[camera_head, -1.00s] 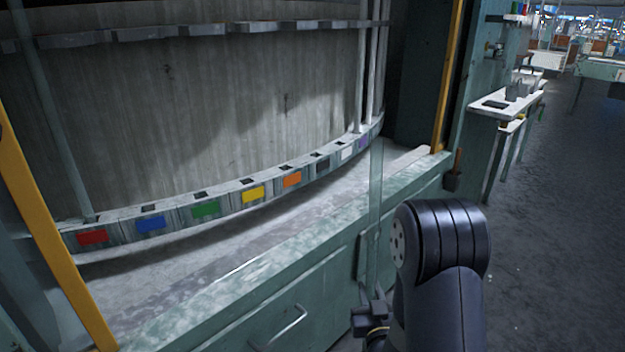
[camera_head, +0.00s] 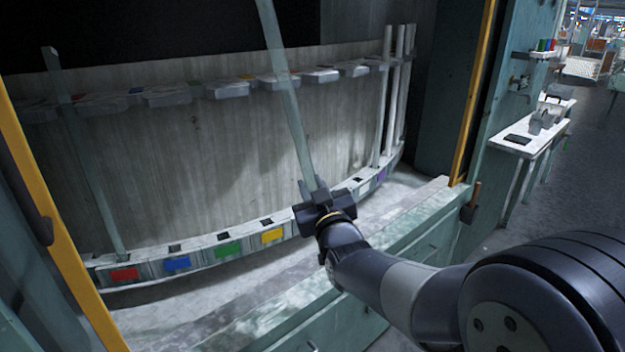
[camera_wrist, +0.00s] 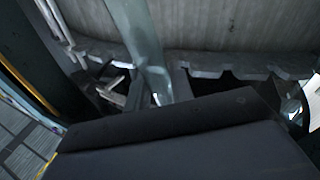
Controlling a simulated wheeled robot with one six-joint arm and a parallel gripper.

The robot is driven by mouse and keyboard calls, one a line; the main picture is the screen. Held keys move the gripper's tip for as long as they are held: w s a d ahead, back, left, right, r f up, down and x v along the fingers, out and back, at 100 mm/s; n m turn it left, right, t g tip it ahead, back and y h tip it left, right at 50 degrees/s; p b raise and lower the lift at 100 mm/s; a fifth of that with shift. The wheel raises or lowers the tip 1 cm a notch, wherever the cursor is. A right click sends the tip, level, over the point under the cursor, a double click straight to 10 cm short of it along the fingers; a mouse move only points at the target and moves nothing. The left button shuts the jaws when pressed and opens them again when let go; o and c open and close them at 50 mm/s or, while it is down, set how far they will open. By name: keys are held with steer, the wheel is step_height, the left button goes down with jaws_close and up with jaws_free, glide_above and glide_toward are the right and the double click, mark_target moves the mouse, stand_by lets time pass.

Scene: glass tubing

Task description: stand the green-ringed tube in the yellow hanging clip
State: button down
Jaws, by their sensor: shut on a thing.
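My gripper (camera_head: 322,204) is shut on a long, pale, clear tube (camera_head: 284,88), holding it near its lower visible part. The tube leans, its top to the left and out of the picture. It passes in front of the upper rail. No green ring shows on it. It also shows in the wrist view (camera_wrist: 138,30), rising from behind the dark gripper body. In the head view, a small yellow mark (camera_head: 246,77) shows on the upper rail's clip row, left of the tube. The lower rail's yellow label (camera_head: 272,235) is left of my gripper.
A curved lower rail (camera_head: 200,253) carries coloured labels and square sockets. The upper rail (camera_head: 228,91) has several grey clips. One tube (camera_head: 86,160) stands at the left by the red label; several (camera_head: 387,110) stand at the right. Yellow posts (camera_head: 52,230) flank the opening.

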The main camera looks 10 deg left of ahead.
steer(key=shift+f, duration=0.1)
stand_by(0.3)
steer(key=shift+m+b, duration=0.5)
steer(key=shift+b, duration=0.05)
steer(key=shift+m+t+h+b, duration=0.4)
steer(key=shift+m+b, duration=0.5)
steer(key=shift+m, duration=0.1)
steer(key=shift+w+a, duration=0.1)
steer(key=shift+w, duration=0.05)
steer(key=shift+w+a+p, duration=4.4)
steer(key=shift+w+a, duration=3.85)
steer(key=shift+w, duration=1.65)
step_height(320, 180, down, 6)
steer(key=b, duration=0.6)
steer(key=shift+f, duration=0.25)
steer(key=shift+b, duration=0.3)
